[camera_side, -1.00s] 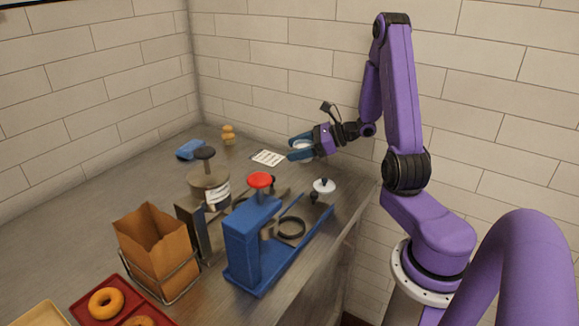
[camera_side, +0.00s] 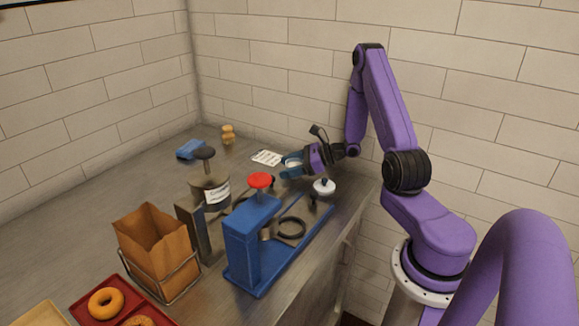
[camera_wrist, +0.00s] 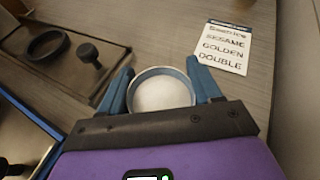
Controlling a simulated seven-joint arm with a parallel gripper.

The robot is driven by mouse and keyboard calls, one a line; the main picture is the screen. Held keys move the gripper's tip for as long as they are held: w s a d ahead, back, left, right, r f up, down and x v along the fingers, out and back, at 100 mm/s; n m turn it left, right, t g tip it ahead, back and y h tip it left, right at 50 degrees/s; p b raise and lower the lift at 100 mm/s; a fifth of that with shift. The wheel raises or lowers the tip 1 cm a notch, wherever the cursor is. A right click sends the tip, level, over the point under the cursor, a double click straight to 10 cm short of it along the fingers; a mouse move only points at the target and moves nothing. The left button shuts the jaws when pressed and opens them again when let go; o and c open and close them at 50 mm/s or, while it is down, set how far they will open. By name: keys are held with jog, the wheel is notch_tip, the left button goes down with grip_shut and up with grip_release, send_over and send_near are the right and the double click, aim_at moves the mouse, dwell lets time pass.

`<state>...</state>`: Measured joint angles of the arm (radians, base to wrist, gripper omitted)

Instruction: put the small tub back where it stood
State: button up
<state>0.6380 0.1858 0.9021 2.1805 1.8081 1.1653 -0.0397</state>
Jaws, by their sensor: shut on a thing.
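The small tub (camera_wrist: 161,92) is a round, open-topped tub, blue-grey at the rim with a pale inside. My gripper (camera_wrist: 161,90) is shut on it, one blue finger on each side, in the wrist view. In the side view my gripper (camera_side: 291,166) is low over the back right of the counter, just behind the blue stand. The tub (camera_side: 293,161) shows there only as a pale patch between the fingers. I cannot tell whether its base touches the counter.
A printed card (camera_side: 267,158) lies behind my gripper; it also shows in the wrist view (camera_wrist: 224,46). A white lid with a black knob (camera_side: 324,186) and the blue stand with a red knob (camera_side: 250,235) are close in front. A paper bag (camera_side: 155,250) stands front left.

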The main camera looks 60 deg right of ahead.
aim_at(300, 162)
jog(key=shift+f, duration=0.1)
jog(key=o, duration=1.2)
jog(key=shift+s+d+r, duration=0.15)
jog(key=shift+s+r, duration=0.05)
jog(key=v, duration=0.3)
jog(key=shift+w, duration=0.1)
notch_tip(300, 162, up, 7)
jog(key=shift+w+a, duration=0.1)
jog(key=shift+a, duration=0.1)
